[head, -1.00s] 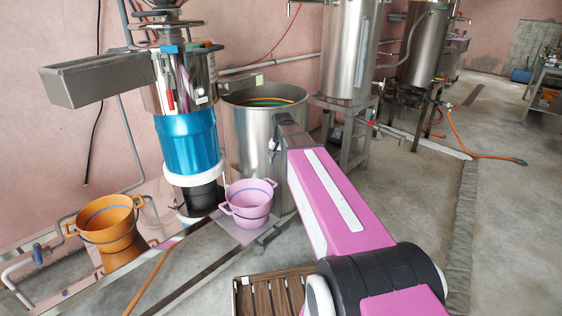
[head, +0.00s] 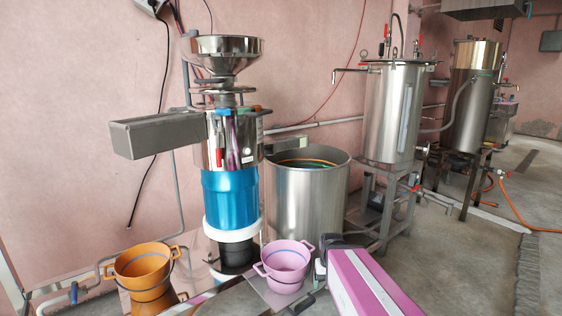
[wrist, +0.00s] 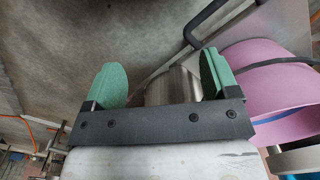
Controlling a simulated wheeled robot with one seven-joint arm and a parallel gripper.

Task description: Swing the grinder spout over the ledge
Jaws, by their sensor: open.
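The grinder (head: 231,190) stands upright left of centre in the head view, with a steel hopper on top, a steel drum and a blue lower body. Its spout (head: 155,136), a long grey box-shaped trough, sticks out to the left from the drum, above the orange bucket's level. A low ledge (head: 216,291) runs along the floor by the grinder's foot. My gripper (wrist: 162,75) is open and empty in the wrist view, its two green fingers apart. In the head view it is low, right of the pink bucket and away from the spout; its fingers are hard to make out there.
The orange bucket (head: 143,264) stands at lower left, below the spout. The pink bucket (head: 287,268) stands beside my gripper and shows close on the right in the wrist view (wrist: 265,85). A steel vat (head: 307,200) and a tall tank (head: 392,115) stand behind. Open floor lies right.

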